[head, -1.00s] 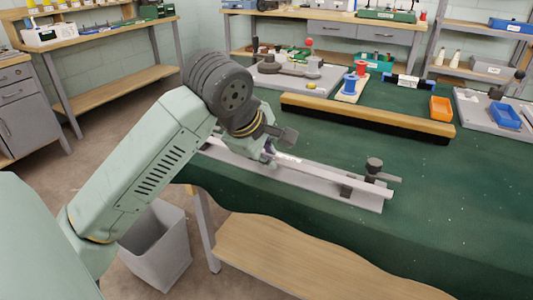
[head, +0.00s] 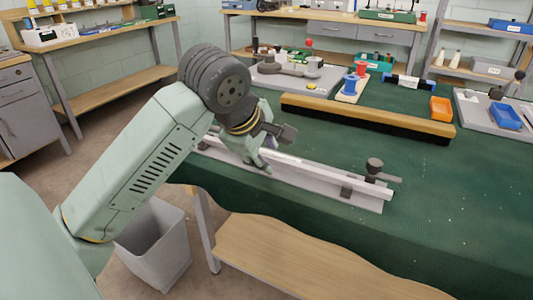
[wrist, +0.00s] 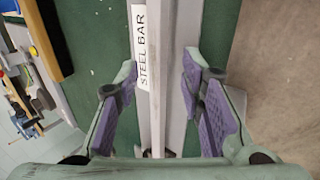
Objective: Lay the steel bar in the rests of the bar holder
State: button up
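The steel bar (head: 325,173) is a long pale bar lying along the bar holder (head: 365,206), a grey base at the table's front edge. Near its right end the bar crosses a dark rest (head: 347,186), beside a black-knobbed clamp (head: 374,167). My gripper (head: 262,163) is low at the bar's left part. In the wrist view the bar (wrist: 166,80), with its "STEEL BAR" label, runs between the purple-padded fingers of my gripper (wrist: 160,70). Both fingers stand apart from it, with gaps on each side.
A long wooden brush-like beam (head: 365,117) lies behind the holder. The green tabletop (head: 450,190) is clear to the right.

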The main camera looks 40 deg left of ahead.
jog(key=v, duration=1.1)
